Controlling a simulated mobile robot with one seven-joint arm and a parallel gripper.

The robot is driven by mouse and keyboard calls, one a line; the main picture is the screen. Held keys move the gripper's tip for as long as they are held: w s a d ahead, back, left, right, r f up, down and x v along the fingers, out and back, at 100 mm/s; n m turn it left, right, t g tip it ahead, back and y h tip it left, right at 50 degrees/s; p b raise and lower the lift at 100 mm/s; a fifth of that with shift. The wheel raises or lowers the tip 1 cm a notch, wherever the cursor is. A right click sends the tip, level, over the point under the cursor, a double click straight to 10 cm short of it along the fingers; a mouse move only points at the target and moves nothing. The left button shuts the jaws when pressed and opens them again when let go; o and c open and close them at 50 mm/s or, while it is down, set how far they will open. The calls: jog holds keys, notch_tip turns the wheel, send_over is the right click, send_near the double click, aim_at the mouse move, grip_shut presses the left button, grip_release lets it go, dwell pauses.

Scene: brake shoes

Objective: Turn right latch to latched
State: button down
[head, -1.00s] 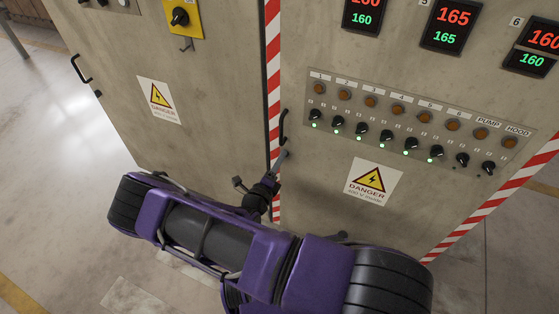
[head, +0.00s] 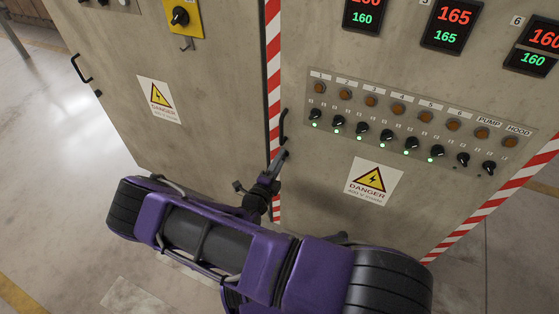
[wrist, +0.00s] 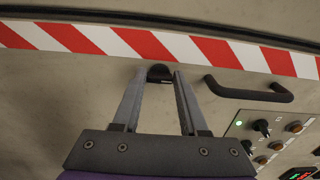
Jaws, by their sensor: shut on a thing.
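The right latch (wrist: 160,71) shows in the wrist view as a small dark knob between my fingertips, beside the red and white stripe. My gripper (wrist: 161,78) is shut on it, with one finger on each side. Its exact angle is hard to tell because the fingers cover part of it. In the head view my gripper (head: 280,157) reaches the right cabinet door's left edge, just below the black door handle (head: 283,126). The latch is hidden or too small to make out there.
The door handle (wrist: 248,90) sticks out close to the right of my fingers in the wrist view. A switch panel (head: 408,124) with knobs and lamps lies to the right. A danger sign (head: 373,181) is below it. The left door carries a yellow-plated switch (head: 180,17).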

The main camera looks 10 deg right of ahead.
jog(key=shift+c, duration=2.2)
grip_release()
jog(key=v, duration=1.7)
jog(key=shift+s+a+p, duration=0.15)
jog(key=shift+p, duration=0.2)
